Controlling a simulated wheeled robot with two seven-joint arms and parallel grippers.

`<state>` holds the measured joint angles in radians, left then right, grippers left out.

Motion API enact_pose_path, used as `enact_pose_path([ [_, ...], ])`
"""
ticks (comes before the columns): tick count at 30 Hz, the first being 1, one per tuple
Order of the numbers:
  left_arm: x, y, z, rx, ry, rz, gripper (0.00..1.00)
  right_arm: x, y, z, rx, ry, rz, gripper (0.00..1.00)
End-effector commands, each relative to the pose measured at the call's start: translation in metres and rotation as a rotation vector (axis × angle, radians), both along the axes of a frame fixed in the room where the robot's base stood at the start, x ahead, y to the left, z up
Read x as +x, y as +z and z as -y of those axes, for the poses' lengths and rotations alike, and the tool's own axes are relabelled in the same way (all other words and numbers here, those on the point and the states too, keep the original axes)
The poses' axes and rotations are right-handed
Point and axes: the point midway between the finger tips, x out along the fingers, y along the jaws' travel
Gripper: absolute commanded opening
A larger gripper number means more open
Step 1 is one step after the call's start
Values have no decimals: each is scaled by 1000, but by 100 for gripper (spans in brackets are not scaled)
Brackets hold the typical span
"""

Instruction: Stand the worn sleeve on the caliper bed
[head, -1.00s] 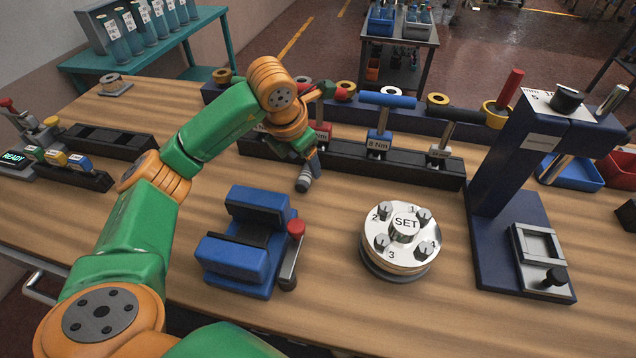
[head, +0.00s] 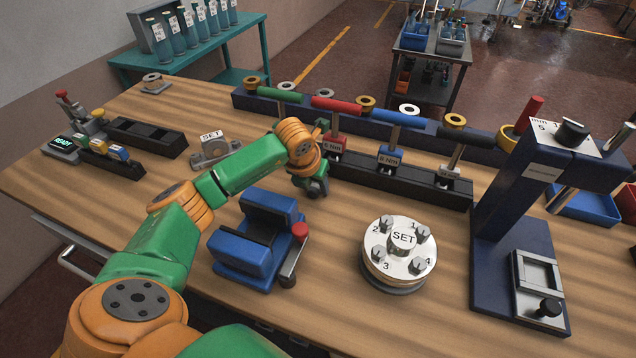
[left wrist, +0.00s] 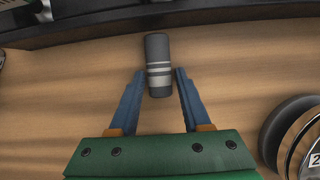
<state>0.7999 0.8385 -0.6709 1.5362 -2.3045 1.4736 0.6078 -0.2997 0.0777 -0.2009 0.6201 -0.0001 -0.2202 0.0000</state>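A dark grey cylinder with pale bands, likely the worn sleeve (left wrist: 158,62), lies between the fingertips of my left gripper (left wrist: 159,78) in the left wrist view. The fingers are open, with a narrow gap on each side of it. In the head view my left gripper (head: 315,184) is low over the bench, behind the blue vise-like block; it largely hides the sleeve there. A dark blue stand marked "mm" (head: 505,205), likely the caliper, stands at the right. A pale square frame (head: 538,258) sits on its base. My right gripper is not in view.
The blue block (head: 252,250) with a red-knobbed lever and a round "SET" turntable (head: 397,250) stand in front. A black rack (head: 400,180) with torque drivers runs behind. A grey "SET" bracket (head: 213,150) stands left. Bare wood lies between turntable and stand.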

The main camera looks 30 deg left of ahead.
Motion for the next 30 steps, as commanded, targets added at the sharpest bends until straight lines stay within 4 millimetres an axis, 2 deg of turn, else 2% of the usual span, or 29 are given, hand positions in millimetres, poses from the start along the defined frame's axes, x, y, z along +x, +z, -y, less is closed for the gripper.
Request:
enact_pose_path([
  [1,0,0,0,0,0,0,32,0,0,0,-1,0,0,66],
  [4,0,0,0,0,0,0,5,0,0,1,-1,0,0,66],
  [5,0,0,0,0,0,0,0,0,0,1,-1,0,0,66],
  [14,0,1,0,0,0,1,0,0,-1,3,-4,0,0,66],
  [17,1,8,-1,2,0,4,0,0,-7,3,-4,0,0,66],
  [20,2,23,0,2,0,8,0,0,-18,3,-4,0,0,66],
  [23,-15,47,-1,5,-3,7,0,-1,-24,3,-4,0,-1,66],
  [27,-49,88,1,5,-1,10,0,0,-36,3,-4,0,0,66],
  [30,-78,98,1,7,-2,6,0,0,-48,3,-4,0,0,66],
])
